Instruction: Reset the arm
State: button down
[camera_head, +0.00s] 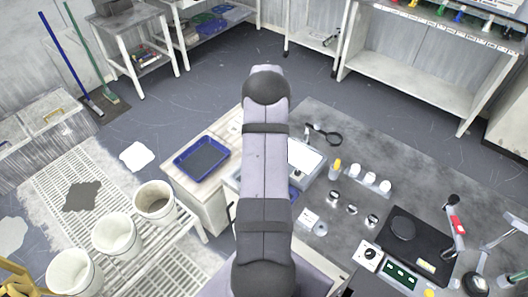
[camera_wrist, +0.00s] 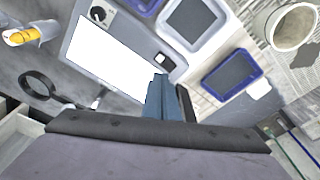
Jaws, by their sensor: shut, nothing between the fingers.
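My arm (camera_head: 265,175) stretches up the middle of the camera_head view, over the gap between a wooden bench and the grey worktable; its far end hides my gripper there. In the camera_wrist view my gripper (camera_wrist: 162,84) shows as narrow blue-grey fingers, shut and empty. They point toward the edge of a device with a bright white panel (camera_wrist: 105,58). I cannot tell how far above it they are. The same white panel (camera_head: 303,160) shows partly behind my arm in the camera_head view.
The grey worktable (camera_head: 345,150) holds a magnifier (camera_head: 328,137), several white cups, small metal pieces and a black polishing unit (camera_head: 405,245). A blue tray (camera_head: 202,157) lies on the bench. White buckets (camera_head: 115,233) stand on a slatted rack at left. Open floor lies beyond.

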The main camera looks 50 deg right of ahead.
jog(key=s+a+f+n+g+y, duration=0.1)
jog(key=s+a+f+y, duration=0.1)
jog(key=s+a, duration=0.5)
jog(key=s+a+f+n+g+y, duration=0.1)
jog(key=s+a+f+g+y, duration=0.2)
jog(key=a, duration=0.6)
jog(key=s+a+r+n+h, duration=0.1)
jog(key=s+a+r+n, duration=0.1)
jog(key=a+r, duration=0.35)
jog(key=s+a+r+n, duration=0.1)
jog(key=s+a+r, duration=0.1)
jog(key=a, duration=0.6)
jog(key=s+a+r+n+h, duration=0.1)
jog(key=s+a+r+n, duration=0.1)
jog(key=a+r, duration=0.3)
jog(key=w+a+r+n+t+h, duration=0.1)
jog(key=w+a+r+n+t, duration=0.3)
jog(key=a, duration=0.5)
notch_tip(320, 180, down, 28)
jog(key=n+g+b, duration=0.1)
jog(key=b, duration=2.7)
jog(key=shift+w+a, duration=0.15)
jog(key=shift+w, duration=0.3)
jog(key=shift+f, duration=0.1)
